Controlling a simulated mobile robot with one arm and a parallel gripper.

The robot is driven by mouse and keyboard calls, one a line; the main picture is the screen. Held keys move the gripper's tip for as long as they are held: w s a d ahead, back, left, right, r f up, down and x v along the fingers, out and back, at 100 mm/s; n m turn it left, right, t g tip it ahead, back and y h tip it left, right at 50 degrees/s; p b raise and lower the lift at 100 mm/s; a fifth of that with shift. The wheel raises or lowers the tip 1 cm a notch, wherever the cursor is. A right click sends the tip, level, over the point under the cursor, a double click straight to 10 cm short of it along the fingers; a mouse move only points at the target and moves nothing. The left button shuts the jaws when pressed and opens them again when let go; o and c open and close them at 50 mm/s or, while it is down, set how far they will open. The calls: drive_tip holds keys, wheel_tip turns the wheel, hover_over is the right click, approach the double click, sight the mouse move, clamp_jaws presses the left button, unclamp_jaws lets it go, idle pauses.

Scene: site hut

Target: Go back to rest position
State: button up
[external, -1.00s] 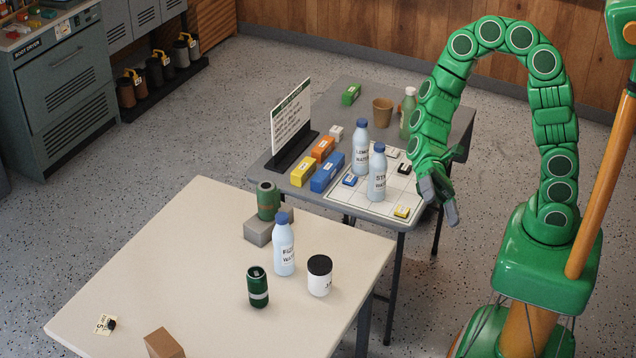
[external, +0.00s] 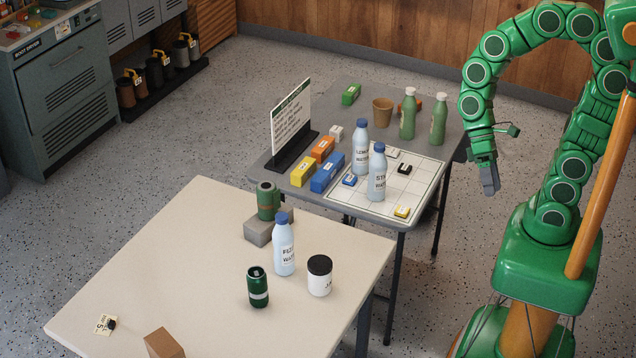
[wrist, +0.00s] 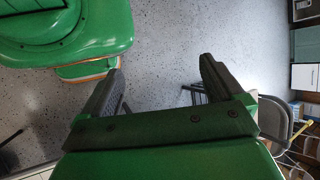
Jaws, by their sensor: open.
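My gripper (external: 489,180) hangs beside the right edge of the grey table (external: 345,96) in the external view, pointing down over open floor and holding nothing. My green arm is bent in a high arch above my base, clear of both tables.
The grey table carries two pale blue bottles (external: 377,175), two green bottles (external: 438,120), a cup (external: 382,111), a sign (external: 291,118), blocks and a white grid (external: 384,207). The cream table (external: 190,270) holds another blue bottle (external: 284,245), cans and a white jar (external: 319,277). Speckled floor lies free below my gripper.

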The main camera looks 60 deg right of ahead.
drive_tip(key=s+d+r+m+t+h, duration=0.1)
drive_tip(key=d+h, duration=0.4)
drive_tip(key=d, duration=0.9)
drive_tip(key=r+t, duration=0.1)
drive_tip(key=t, duration=0.1)
drive_tip(key=shift+r+t, duration=0.2)
drive_tip(key=shift+t, duration=0.1)
